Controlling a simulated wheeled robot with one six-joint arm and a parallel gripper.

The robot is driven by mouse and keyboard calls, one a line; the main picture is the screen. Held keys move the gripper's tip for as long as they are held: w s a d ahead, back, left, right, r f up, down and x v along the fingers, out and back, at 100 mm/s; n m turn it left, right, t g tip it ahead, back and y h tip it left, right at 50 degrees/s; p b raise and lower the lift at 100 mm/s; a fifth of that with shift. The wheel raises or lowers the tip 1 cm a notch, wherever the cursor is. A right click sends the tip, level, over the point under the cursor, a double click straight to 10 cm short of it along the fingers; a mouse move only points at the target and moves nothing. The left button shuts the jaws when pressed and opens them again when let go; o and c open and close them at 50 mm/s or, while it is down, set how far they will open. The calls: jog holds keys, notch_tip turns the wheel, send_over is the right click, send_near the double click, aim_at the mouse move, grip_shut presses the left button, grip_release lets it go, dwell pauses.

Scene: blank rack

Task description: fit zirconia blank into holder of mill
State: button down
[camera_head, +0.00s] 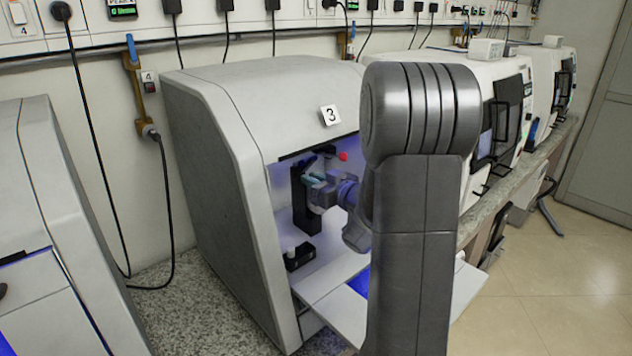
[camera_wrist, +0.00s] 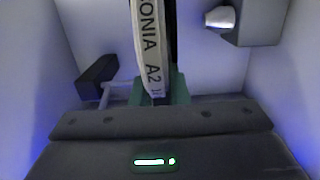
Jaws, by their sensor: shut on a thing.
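The zirconia blank (camera_wrist: 150,45) shows edge-on in the wrist view as a pale disc lettered "ONIA A2". My gripper (camera_wrist: 158,92), with green fingers, is shut on its near edge. In the head view my gripper (camera_head: 314,181) reaches inside the open mill (camera_head: 215,140) marked 3, against a black upright part (camera_head: 298,190) that looks like the holder. In the wrist view a dark strip lies right behind the blank. I cannot tell whether the blank is seated in the holder or only beside it.
A grey spindle housing (camera_wrist: 255,22) is at the upper right. The mill's side walls are close around my arm. Other mills stand on both sides.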

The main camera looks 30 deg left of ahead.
jog(key=shift+w+a+f, duration=0.1)
jog(key=shift+w+a, duration=0.1)
jog(key=shift+a, duration=0.15)
jog(key=c, duration=1.4)
grip_release()
jog(key=shift+d+f, duration=0.15)
jog(key=shift+d, duration=0.05)
jog(key=shift+o, duration=0.4)
jog(key=b+v, duration=0.2)
jog(key=v, duration=1.1)
jog(key=shift+s, duration=0.2)
jog(key=shift+d, duration=0.15)
jog(key=p+x, duration=0.1)
jog(key=x, duration=1.2)
jog(key=shift+w+a+p, duration=0.2)
jog(key=shift+a+p, duration=0.15)
jog(key=shift+p, duration=0.05)
jog(key=shift+d+r, duration=0.15)
jog(key=shift+r, duration=0.05)
jog(key=shift+s+d+f, duration=0.1)
